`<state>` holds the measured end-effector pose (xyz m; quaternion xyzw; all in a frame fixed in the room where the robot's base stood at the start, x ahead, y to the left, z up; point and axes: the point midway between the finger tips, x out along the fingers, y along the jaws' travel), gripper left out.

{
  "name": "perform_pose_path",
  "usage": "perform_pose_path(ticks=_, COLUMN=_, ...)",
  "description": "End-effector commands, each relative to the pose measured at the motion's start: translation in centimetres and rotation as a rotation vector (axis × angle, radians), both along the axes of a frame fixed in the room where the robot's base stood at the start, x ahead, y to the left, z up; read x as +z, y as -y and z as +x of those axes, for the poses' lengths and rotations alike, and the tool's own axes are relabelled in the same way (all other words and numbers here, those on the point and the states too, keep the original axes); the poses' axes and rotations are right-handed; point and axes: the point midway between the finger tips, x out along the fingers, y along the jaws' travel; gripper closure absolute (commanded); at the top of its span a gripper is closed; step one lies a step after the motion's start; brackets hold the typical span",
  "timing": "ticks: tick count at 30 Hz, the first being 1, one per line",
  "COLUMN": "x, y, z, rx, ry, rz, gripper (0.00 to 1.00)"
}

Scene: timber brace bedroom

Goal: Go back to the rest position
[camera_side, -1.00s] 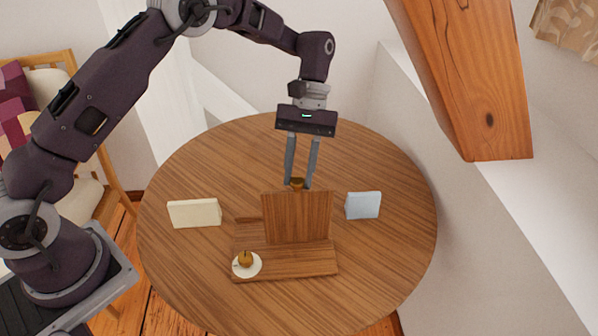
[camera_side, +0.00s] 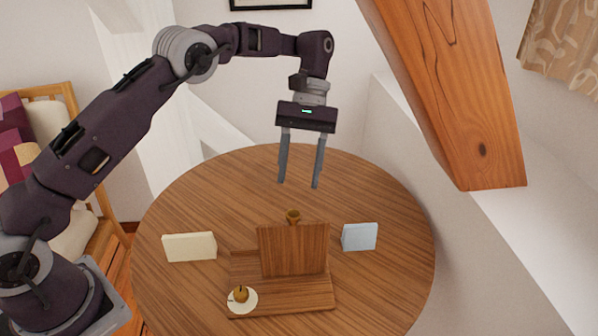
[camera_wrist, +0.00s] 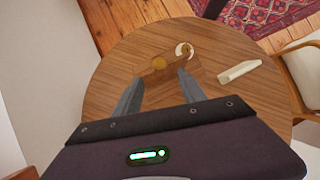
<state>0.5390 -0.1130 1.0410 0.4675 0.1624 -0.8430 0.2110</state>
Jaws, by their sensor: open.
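My gripper (camera_side: 299,186) is open and empty, its two fingers pointing down above the round wooden table (camera_side: 190,220).
The panel stands on a wooden base (camera_side: 290,296) with a white disc (camera_side: 243,300) bearing a brown round object (camera_side: 241,293). A cream block (camera_side: 189,247) stands left, a pale blue block (camera_side: 359,237) right. A slanting timber beam (camera_side: 450,90) is at right.

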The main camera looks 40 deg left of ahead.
Motion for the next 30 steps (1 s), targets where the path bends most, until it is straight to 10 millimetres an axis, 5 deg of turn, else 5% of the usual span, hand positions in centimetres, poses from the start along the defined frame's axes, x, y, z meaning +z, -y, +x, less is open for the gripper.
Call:
perform_pose_path(ticks=7, x=0.2, y=0.0, z=0.0, rx=-0.001, ry=0.005, rz=0.000, gripper=0.52)
perform_pose_path(ticks=11, x=4.2, y=-0.6, z=-1.1, rx=-0.027, ry=0.103, rz=-0.003, gripper=0.52)
perform_pose_path(ticks=15, x=11.3, y=-2.1, z=-5.6, rx=-0.109, ry=0.328, rz=0.005, gripper=0.52)
perform_pose_path(ticks=20, x=15.7, y=-4.0, z=-13.6, rx=-0.236, ry=0.591, rz=0.046, gripper=0.52)
perform_pose_path(ticks=24, x=15.8, y=-5.3, z=-21.1, rx=-0.363, ry=0.801, rz=0.107, gripper=0.52)
perform_pose_path(ticks=30, x=12.7, y=-6.5, z=-27.2, rx=-0.497, ry=0.988, rz=0.189, gripper=0.52)
